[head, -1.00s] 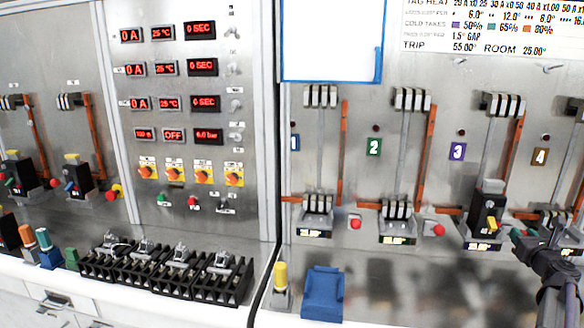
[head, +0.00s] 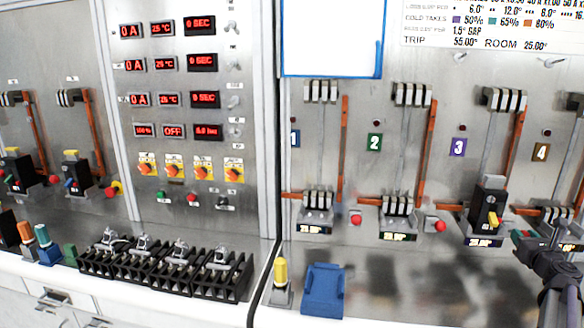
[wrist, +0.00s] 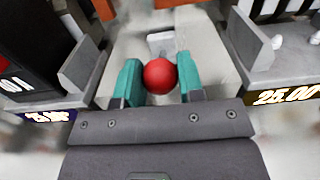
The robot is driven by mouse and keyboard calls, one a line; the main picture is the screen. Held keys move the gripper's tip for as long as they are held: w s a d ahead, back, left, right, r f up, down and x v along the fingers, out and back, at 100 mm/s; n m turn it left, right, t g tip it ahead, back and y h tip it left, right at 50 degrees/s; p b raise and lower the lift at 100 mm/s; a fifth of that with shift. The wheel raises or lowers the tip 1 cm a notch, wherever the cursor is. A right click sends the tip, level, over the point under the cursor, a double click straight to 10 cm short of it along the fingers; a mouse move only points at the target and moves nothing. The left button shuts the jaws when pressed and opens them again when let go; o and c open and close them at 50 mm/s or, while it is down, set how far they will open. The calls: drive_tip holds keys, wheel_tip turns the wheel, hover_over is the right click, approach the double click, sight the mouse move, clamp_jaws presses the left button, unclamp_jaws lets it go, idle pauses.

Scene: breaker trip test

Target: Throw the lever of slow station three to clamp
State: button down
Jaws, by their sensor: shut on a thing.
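Station three, under the purple 3 plate (head: 458,147), holds a black breaker (head: 489,200) with a yellow handle (head: 493,219) at its base. My gripper (head: 524,238) is just right of this breaker, at the lower right of the head view. In the wrist view, its teal fingertips (wrist: 159,78) are shut on a red ball knob (wrist: 160,76), one finger on each side. In the head view my gripper hides the knob, and the lever's exact angle cannot be told.
Stations one and two have red knobs (head: 355,219) (head: 440,226) at lower right of their clamps. Station four (head: 556,213) is close on the right, partly behind my arm. A blue holder (head: 323,290) and a yellow-topped post (head: 281,284) stand on the bench.

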drive_tip(key=shift+f, duration=0.15)
drive_tip(key=shift+s+f+b, duration=0.2)
drive_tip(key=shift+f+b, duration=0.4)
drive_tip(key=shift+b, duration=0.15)
drive_tip(key=shift+f+b, duration=0.7)
drive_tip(key=shift+b, duration=0.05)
